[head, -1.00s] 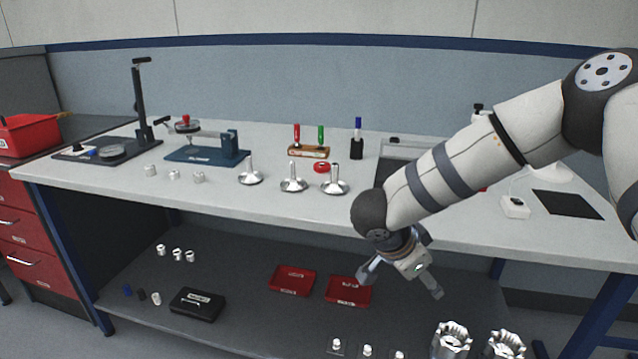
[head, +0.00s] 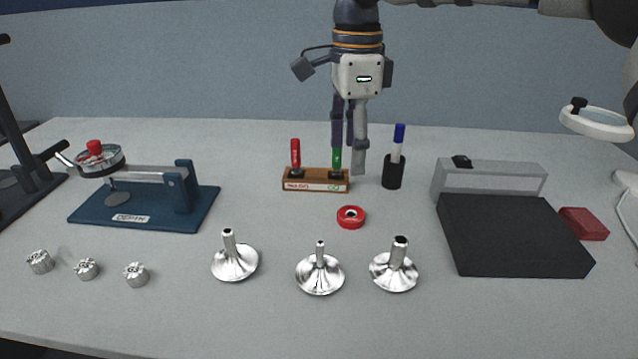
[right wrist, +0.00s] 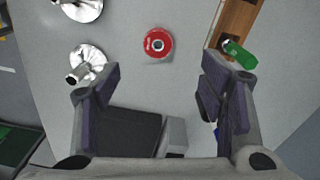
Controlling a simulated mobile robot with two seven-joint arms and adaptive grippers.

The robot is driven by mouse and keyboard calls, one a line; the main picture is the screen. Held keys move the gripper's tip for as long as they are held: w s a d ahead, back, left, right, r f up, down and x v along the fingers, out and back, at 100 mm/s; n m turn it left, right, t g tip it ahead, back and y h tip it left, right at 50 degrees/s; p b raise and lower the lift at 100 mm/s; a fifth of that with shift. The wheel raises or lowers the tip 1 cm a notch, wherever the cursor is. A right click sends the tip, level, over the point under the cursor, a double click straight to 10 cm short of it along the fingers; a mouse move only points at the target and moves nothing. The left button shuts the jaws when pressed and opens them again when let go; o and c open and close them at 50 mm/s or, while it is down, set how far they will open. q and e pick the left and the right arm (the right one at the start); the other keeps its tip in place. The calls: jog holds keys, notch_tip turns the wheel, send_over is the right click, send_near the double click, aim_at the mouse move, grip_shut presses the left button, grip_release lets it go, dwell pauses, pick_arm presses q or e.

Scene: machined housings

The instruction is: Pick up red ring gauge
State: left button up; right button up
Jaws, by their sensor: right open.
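My right gripper (head: 349,160) points down from above, in front of the green-handled gauge and wooden stand in the head view. In the right wrist view my right gripper (right wrist: 160,85) has its fingers wide apart with nothing between them. It is apart from the red ring. My left gripper is in neither view.
A wooden stand (head: 315,187) with red and green handled gauges is behind the ring. A pen cup (head: 393,172) is to its right. Several shiny flanged parts (head: 320,275) stand in front. A black plate (head: 512,235) lies right, a blue depth fixture (head: 140,212) left.

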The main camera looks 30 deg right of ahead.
aim_at(352, 206)
jog(key=f, duration=1.1)
jog(key=shift+s+d, duration=0.3)
jog(key=shift+s, duration=0.1)
jog(key=shift+f, duration=0.4)
jog(key=shift+w, duration=0.1)
jog(key=c, duration=1.3)
